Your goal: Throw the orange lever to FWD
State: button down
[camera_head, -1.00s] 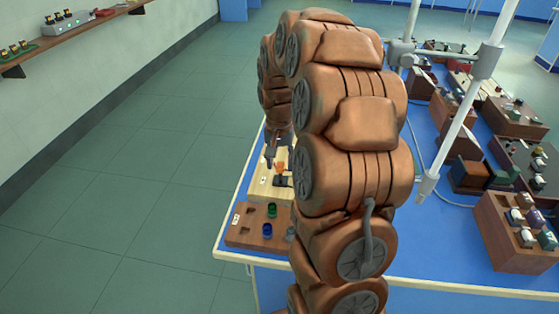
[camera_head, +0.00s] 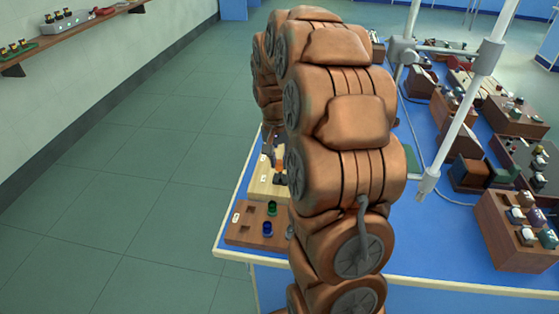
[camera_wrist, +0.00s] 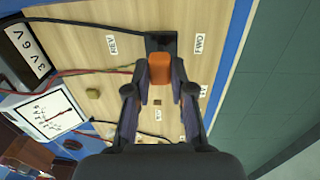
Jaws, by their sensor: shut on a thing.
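The orange lever (camera_wrist: 160,70) stands on a black base (camera_wrist: 160,42) on a pale wooden board (camera_wrist: 85,65). In the wrist view, the FWD label (camera_wrist: 199,43) is right of the base and the REV label (camera_wrist: 112,45) is left of it. My gripper (camera_wrist: 161,75) is shut on the orange lever, with one finger on each side of its handle. The lever looks roughly midway between the two labels. In the head view, my gripper (camera_head: 273,157) is at the board, and my arm partly hides the board and lever.
A brown block with green and blue pegs (camera_head: 249,238) sits in front of the board. A dial meter (camera_wrist: 46,117) and red and black wires lie left in the wrist view. A white stand pole (camera_head: 465,95) rises right of my arm. Open floor lies left.

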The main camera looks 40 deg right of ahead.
jog(key=shift+w+a+f+g+h+b, duration=0.25)
jog(key=shift+w+a+g+h+b, duration=0.2)
jog(key=shift+g+h+b, duration=0.3)
jog(key=shift+w+a+f+g+h+b, duration=0.25)
jog(key=shift+w+g+h+b, duration=0.25)
jog(key=shift+b, duration=0.3)
jog(key=shift+a+r+g, duration=0.1)
jog(key=shift+a+g, duration=0.1)
jog(key=shift+g, duration=0.25)
jog(key=c, duration=1)
grip_release()
jog(key=shift+w, duration=0.1)
jog(key=shift+w+a+r, duration=0.15)
jog(key=shift+w+r, duration=0.1)
jog(key=shift+r, duration=0.3)
jog(key=v, duration=1)
jog(key=shift+a+r, duration=0.3)
jog(key=shift+r, duration=0.1)
